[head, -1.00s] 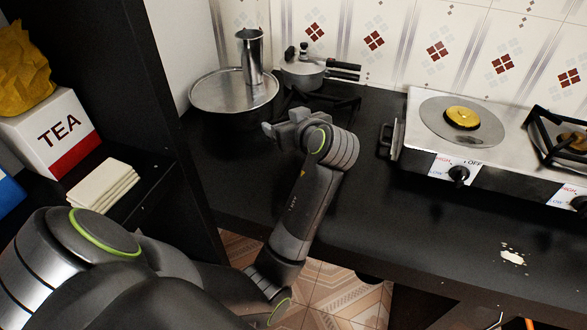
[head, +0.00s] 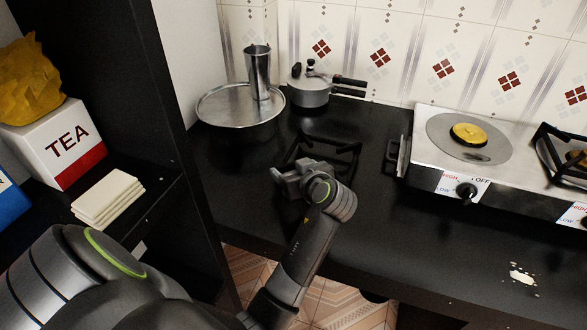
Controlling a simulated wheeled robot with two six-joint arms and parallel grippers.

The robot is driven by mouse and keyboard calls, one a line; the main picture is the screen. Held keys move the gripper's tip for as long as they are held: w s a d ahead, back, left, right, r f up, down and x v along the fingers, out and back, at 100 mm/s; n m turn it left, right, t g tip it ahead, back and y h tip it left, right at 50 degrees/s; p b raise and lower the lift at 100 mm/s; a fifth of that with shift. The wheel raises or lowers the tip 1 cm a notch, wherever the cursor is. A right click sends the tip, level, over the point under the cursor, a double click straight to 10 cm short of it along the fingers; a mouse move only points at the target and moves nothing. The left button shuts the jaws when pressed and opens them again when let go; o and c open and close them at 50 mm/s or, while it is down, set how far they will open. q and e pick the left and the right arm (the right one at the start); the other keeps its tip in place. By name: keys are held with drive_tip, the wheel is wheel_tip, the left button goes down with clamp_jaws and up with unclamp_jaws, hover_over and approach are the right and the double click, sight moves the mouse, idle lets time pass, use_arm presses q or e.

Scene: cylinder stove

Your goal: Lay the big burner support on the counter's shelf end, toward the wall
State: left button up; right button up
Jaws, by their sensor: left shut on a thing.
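The big burner support (head: 345,147), a black open frame, is at the counter's left part, in front of the pot and left of the stove. My left gripper (head: 284,181) is shut on its near left side, and the gripper hides that part. Black on black, I cannot tell whether the support touches the counter (head: 240,175) or hangs just above it. The stove's left burner (head: 469,134) is bare, with a yellow cap. My right gripper is not in view.
A round metal tray (head: 218,108) with a steel cup (head: 257,72) stands at the back left corner, beside a lidded pot (head: 310,90) by the tiled wall. The stove (head: 420,172) bounds the right. A dark shelf with a tea box (head: 65,150) stands left.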

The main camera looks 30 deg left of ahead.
use_arm(q)
drive_tip(key=shift+f+b, duration=0.3)
drive_tip(key=shift+f, duration=0.2)
drive_tip(key=o, duration=1.3)
drive_tip(key=shift+r, duration=0.1)
